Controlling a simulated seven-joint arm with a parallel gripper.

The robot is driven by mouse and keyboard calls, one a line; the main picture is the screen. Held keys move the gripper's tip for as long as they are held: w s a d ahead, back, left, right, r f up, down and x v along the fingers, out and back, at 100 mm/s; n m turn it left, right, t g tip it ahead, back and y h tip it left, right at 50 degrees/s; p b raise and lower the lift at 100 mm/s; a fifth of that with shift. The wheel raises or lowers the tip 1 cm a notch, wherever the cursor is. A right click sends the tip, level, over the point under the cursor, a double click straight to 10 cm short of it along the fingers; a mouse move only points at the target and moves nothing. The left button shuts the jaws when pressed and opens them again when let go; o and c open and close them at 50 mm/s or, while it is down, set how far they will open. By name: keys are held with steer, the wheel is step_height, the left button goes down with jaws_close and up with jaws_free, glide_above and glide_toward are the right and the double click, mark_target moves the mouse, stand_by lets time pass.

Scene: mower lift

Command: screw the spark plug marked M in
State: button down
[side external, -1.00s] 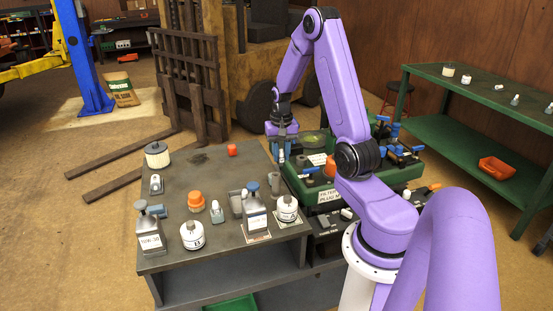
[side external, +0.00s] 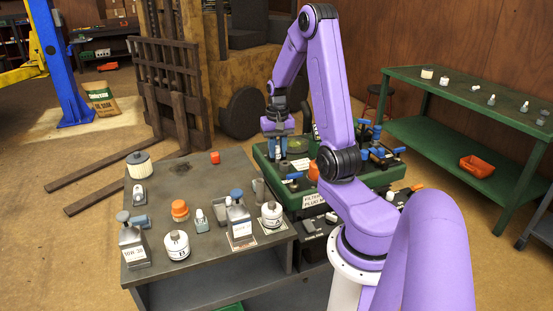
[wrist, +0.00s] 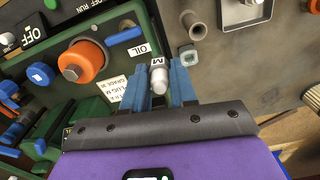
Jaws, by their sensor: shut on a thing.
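My gripper (wrist: 172,84) has blue fingers closed on a small white and grey spark plug (wrist: 158,78), whose white collar carries a letter M. In the side view my gripper (side external: 278,130) points down over the left part of the green machine (side external: 263,165), with the plug below the fingers. I cannot make out the plug hole or whether the plug's tip touches anything.
A grey bench (side external: 190,215) left of the machine holds bottles, white filters and an orange cap (side external: 180,209). Blue-handled parts (side external: 372,150) stand on the machine's right. A green table (side external: 460,92) with small parts is at the right.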

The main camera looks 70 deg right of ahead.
steer(key=w+d+f, duration=0.1)
steer(key=d, duration=1)
steer(key=shift+w+a+f, duration=0.1)
steer(key=shift+f, duration=1.2)
steer(key=shift+w+f, duration=0.1)
steer(key=shift+f, duration=1.2)
steer(key=shift+f, duration=0.2)
steer(key=shift+f, duration=1.2)
steer(key=c, duration=1.8)
jaws_free()
jaws_close()
